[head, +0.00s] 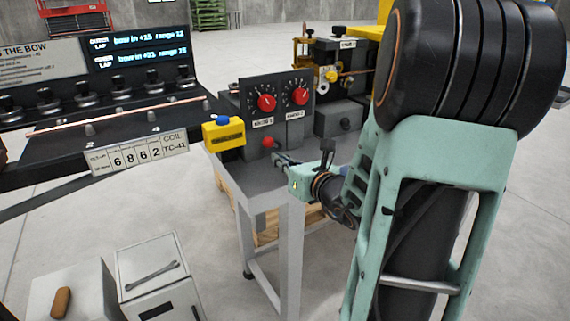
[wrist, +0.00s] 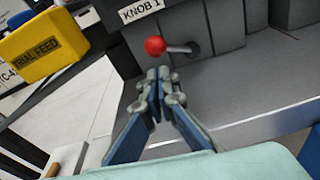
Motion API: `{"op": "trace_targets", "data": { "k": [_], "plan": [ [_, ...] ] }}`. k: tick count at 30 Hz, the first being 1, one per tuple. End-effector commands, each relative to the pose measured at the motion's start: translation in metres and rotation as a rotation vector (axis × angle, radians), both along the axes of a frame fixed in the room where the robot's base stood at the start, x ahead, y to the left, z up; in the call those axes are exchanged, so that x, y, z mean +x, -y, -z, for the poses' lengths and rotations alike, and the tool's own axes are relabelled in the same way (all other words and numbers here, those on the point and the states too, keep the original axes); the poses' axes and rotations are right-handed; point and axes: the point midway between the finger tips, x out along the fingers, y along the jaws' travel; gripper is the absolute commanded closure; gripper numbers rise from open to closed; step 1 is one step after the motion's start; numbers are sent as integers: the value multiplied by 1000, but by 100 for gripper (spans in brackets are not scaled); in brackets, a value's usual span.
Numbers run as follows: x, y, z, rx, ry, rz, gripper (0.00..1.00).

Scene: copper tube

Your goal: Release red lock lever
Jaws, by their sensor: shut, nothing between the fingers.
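The red ball of the lock lever (wrist: 155,46) is on a short metal rod that comes out of a dark round hub (wrist: 192,48), below the KNOB 1 label. It also shows in the head view as a small red ball (head: 268,142) on the front of the grey control box. My gripper (wrist: 158,72) is shut and empty. Its fingertips are just below the red ball in the wrist view; I cannot tell whether they touch it. In the head view my gripper (head: 279,159) is low in front of the box, just below and right of the ball.
Two red dial knobs, left (head: 266,102) and right (head: 299,96), are above the lever. A yellow TRIAL FEED box (head: 223,133) with a blue button stands close on the left. The grey bench top (head: 252,178) ends at a front edge near my gripper.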

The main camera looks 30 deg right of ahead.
Motion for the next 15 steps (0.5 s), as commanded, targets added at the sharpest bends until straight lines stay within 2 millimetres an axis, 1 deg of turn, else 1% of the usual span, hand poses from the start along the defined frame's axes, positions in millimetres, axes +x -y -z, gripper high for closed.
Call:
{"op": "trace_targets", "data": {
  "k": [1, 3, 7, 11, 15],
  "plan": [
    [10, -1, 3, 2, 0, -3, 100],
    [22, -2, 5, 1, -1, -3, 100],
    [38, -3, 7, 0, 0, -2, 100],
    [47, -3, 8, 0, 0, -1, 100],
    [50, -3, 8, -1, 0, 0, 100]
  ]
}}
